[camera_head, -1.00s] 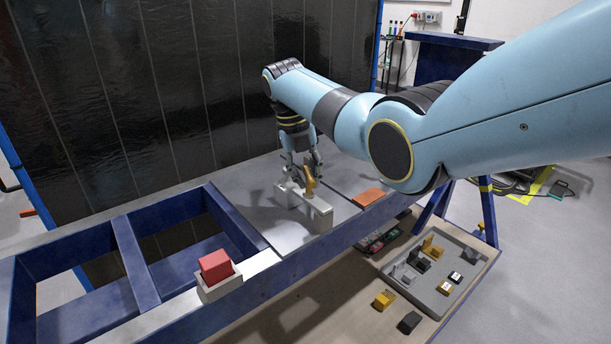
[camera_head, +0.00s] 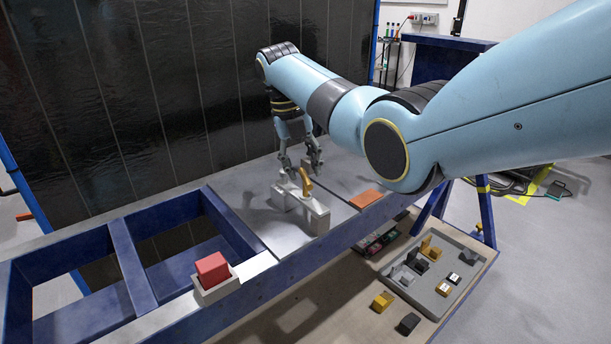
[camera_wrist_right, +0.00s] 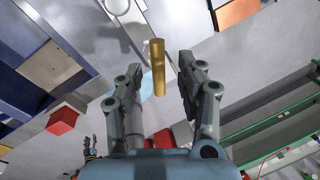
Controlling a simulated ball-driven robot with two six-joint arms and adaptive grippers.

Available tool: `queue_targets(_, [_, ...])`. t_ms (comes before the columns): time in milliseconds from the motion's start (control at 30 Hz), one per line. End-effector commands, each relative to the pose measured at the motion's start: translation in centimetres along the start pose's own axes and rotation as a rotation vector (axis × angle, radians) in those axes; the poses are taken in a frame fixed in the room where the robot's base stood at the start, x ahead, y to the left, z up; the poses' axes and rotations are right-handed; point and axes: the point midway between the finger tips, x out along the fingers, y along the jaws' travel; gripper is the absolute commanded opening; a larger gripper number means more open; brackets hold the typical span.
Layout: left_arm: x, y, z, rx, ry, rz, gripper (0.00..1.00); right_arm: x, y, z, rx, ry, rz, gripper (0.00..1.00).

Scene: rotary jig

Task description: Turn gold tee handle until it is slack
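The gold tee handle (camera_head: 306,182) stands up on a pale grey jig block (camera_head: 318,218) on the grey plate. My right gripper (camera_head: 303,170) is above and just behind it, fingers spread. In the right wrist view the gold handle (camera_wrist_right: 158,68) shows as an upright bar between and beyond the fingertips of my right gripper (camera_wrist_right: 160,65). Clear gaps show on both sides, and nothing is held. My left gripper is outside the head view. A small forked shape at lower left in the wrist view may be it, but is too small to judge.
A red block (camera_head: 212,268) sits in a pale holder at the bench's front edge. An orange plate (camera_head: 368,199) lies right of the jig. Open blue framing (camera_head: 128,255) is at left. A grey parts tray (camera_head: 455,262) stands lower right. A dark wall (camera_head: 200,80) rises behind.

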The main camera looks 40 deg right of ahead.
Motion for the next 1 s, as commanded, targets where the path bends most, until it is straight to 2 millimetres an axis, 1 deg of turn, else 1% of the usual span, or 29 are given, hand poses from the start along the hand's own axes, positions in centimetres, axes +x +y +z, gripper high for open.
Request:
queue_targets(33, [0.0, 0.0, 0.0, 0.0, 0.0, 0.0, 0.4, -1.3, 0.0, 0.2, 0.0, -0.006, 0.002, 0.38])
queue_targets(200, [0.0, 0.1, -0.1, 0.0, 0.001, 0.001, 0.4, -5.1, -0.1, 0.1, 0.002, -0.004, 0.001, 0.38])
queue_targets(300, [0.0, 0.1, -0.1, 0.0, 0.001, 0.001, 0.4, -6.8, -0.2, 0.1, 0.002, -0.002, -0.001, 0.38])
queue_targets(400, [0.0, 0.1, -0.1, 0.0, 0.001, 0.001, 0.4, -8.0, -0.2, 0.1, 0.002, -0.001, -0.001, 0.38])
queue_targets(567, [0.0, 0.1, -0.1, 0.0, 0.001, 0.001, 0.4, -8.7, -0.2, 0.1, 0.002, 0.0, -0.001, 0.38])
queue_targets(1000, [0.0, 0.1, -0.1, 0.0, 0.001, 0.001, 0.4, -8.7, -0.2, 0.1, 0.002, 0.0, -0.001, 0.38])
